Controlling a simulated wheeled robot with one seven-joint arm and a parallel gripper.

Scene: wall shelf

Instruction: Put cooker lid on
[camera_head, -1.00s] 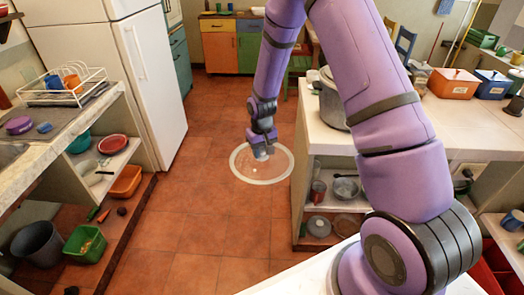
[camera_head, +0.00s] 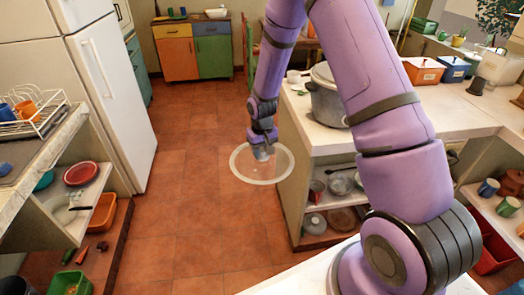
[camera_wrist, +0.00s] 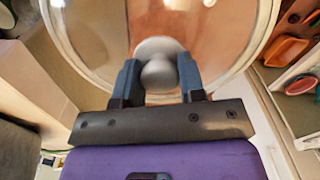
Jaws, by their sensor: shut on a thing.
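My gripper (camera_head: 262,150) is shut on the knob of a round, clear lid (camera_head: 238,171) with a pale rim. The lid hangs over the open floor, left of the right counter. In the wrist view the grey knob sits between the two blue-grey fingers (camera_wrist: 157,78), and the lid (camera_wrist: 88,45) spreads beyond them. A large grey pot (camera_head: 328,103) stands on the right counter, near its left end, partly hidden behind my arm. From here I cannot see well into its top.
The right counter (camera_head: 305,128) has shelves of pots and bowls below it. Coloured containers (camera_head: 423,70) stand at its back. A left counter with a dish rack (camera_head: 35,108) and a white fridge (camera_head: 105,95) border the clear tiled floor (camera_head: 185,170).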

